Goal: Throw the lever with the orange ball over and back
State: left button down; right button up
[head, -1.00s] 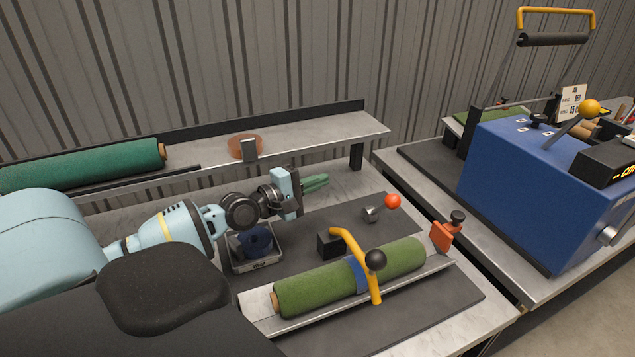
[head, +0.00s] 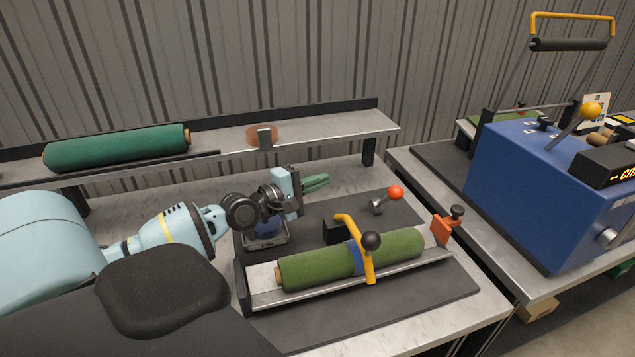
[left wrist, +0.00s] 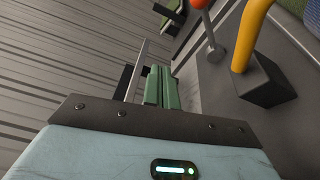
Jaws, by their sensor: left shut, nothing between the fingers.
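The lever with the orange-red ball (head: 396,192) stands on the dark mat behind the turf roll, its short metal stem leaning right from a grey pivot (head: 377,207). In the left wrist view its ball (left wrist: 199,3) is cut by the top edge, with the stem and pivot below it. My left gripper (head: 317,182) has its green fingers shut and empty. It hovers left of the lever, clear of the ball, with the fingers pointing right. The fingers also show in the left wrist view (left wrist: 161,86). My right gripper is out of view.
A green turf roll (head: 310,270) lies in a metal trough with a yellow clamp arm (head: 352,228) over it. An orange stop (head: 443,229) stands at its right end. A blue machine (head: 520,175) with a yellow-ball lever (head: 590,111) is at the right. A shelf (head: 340,127) runs behind.

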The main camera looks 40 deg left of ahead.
aim_at(395, 193)
jog(key=l+u, duration=0.3)
jog(key=l, duration=0.15)
jog(key=k+l+u, duration=0.15)
jog(key=l+u, duration=0.15)
jog(key=k+l, duration=0.15)
jog(key=k, duration=0.35)
